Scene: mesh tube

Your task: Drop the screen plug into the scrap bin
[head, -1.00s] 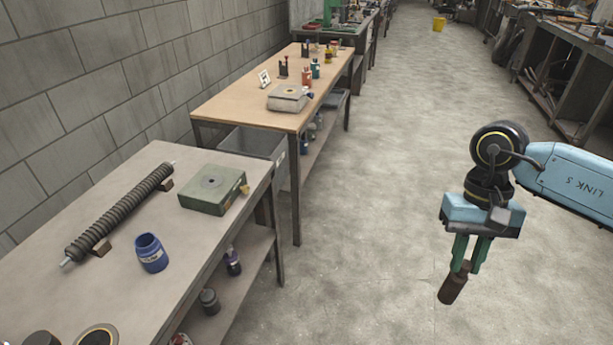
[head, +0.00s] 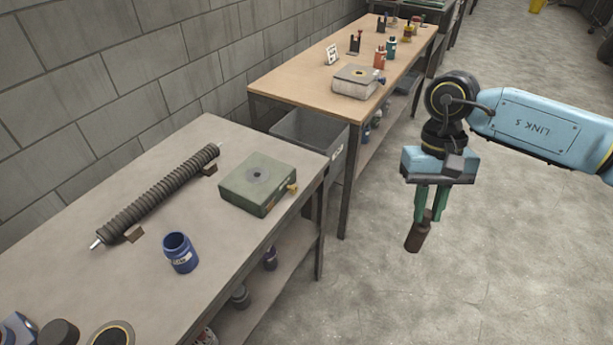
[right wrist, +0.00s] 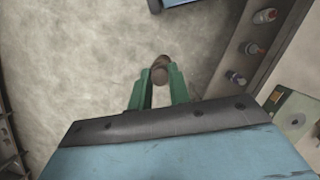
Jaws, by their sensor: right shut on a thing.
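My right gripper (head: 430,216) is shut on a dark brown cylindrical plug (head: 416,237). The plug hangs tilted below the green fingers, over open floor to the right of the benches. In the right wrist view the plug (right wrist: 160,72) shows between the fingertips (right wrist: 159,82). A grey open bin (head: 322,133), which looks like the scrap bin, stands between the near bench and the wooden bench, left of the gripper in the picture. The near bench hides its lower part, and its inside is only partly seen. My left gripper is out of view.
The near bench (head: 135,190) holds a ribbed tube (head: 160,195), a green box (head: 258,182) and a blue jar (head: 180,253). The wooden bench (head: 305,75) behind carries a scale-like box (head: 355,82) and several bottles. The floor (head: 500,260) on the right is clear.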

